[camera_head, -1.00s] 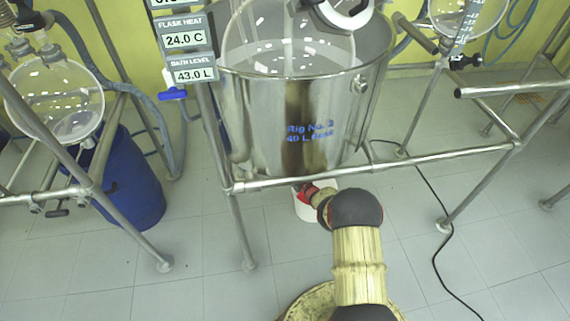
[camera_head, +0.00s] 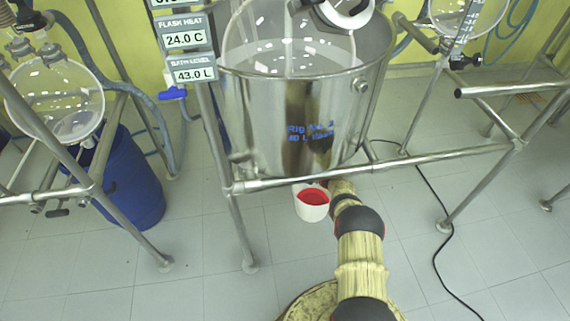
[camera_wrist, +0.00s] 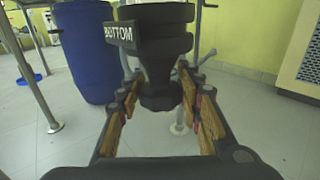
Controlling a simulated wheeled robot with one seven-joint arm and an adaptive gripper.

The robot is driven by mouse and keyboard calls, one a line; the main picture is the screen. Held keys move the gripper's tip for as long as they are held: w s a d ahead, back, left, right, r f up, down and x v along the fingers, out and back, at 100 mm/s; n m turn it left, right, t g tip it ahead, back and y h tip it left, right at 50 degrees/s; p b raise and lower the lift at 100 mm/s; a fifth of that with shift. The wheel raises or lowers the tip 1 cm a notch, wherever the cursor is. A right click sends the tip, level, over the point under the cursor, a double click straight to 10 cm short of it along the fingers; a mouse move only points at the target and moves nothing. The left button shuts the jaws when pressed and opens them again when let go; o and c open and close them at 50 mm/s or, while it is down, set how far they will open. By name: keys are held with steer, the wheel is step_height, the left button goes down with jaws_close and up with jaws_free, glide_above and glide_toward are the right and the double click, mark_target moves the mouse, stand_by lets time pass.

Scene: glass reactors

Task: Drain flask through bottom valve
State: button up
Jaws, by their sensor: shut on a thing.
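The steel bath vessel (camera_head: 300,115) stands in a pipe frame, with blue lettering reading Rig No. 2 and 40 L. The clear glass flask (camera_head: 300,55) shows at its top; its bottom is hidden. In the head view my gripper is hidden under the vessel. A white bucket (camera_head: 312,212) with a red inside stands on the floor below the vessel, left of my arm.
A frame rail (camera_head: 380,166) crosses above my forearm. A blue drum (camera_head: 132,190) and it also in the wrist view (camera_wrist: 85,50) stands at the left. A black cable (camera_head: 437,250) lies on the floor at right.

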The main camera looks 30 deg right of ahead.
steer(key=shift+n+g+y, duration=0.9)
steer(key=shift+y, duration=0.2)
stand_by(0.3)
steer(key=o, duration=1.2)
steer(key=shift+c, duration=0.2)
steer(key=shift+o, duration=0.3)
steer(key=v, duration=1.2)
